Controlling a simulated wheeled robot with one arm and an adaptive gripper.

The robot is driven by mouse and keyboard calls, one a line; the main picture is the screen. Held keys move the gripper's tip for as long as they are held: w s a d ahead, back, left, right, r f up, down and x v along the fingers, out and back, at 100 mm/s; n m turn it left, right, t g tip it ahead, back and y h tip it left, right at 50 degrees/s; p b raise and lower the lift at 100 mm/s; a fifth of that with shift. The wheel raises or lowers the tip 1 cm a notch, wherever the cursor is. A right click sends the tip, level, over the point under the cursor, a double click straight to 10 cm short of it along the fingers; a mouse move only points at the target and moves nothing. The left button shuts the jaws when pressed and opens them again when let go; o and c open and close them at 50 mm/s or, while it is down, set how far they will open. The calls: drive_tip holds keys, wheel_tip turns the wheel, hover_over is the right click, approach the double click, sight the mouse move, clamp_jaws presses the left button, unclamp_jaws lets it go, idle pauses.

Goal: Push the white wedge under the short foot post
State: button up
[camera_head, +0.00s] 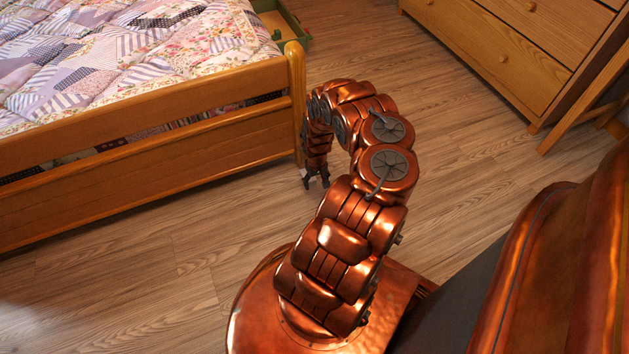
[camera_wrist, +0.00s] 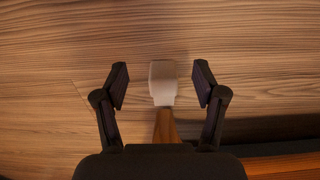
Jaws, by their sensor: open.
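The white wedge (camera_wrist: 162,84) lies on the wooden floor in the wrist view, between my two open fingers, with a gap on each side. Its lower end meets the foot post (camera_wrist: 166,128) in the picture; I cannot tell whether any of it is under the post. In the head view the bed's corner post (camera_head: 297,90) stands just left of my arm. My gripper (camera_head: 317,182) points down close to the floor by the post's base. The open fingers also show in the wrist view (camera_wrist: 160,84). In the head view the wedge is mostly hidden.
The bed's wooden footboard (camera_head: 140,165) runs left from the post, below a patchwork quilt (camera_head: 120,60). A green box (camera_head: 295,28) lies behind the bed corner. A wooden dresser (camera_head: 510,45) stands at the upper right. The floor (camera_head: 130,265) in front of the bed is clear.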

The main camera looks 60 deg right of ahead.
drive_tip(key=s+d+r+g+h+p, duration=0.1)
drive_tip(key=r+p, duration=0.4)
drive_tip(key=r, duration=0.9)
drive_tip(key=d+r+g+h+p, duration=0.1)
drive_tip(key=r+p, duration=0.3)
drive_tip(key=r, duration=1.1)
drive_tip(key=shift+s+d+r+n+g+p, duration=0.3)
drive_tip(key=shift+s+d+g+p, duration=0.1)
drive_tip(key=shift+d+g, duration=0.2)
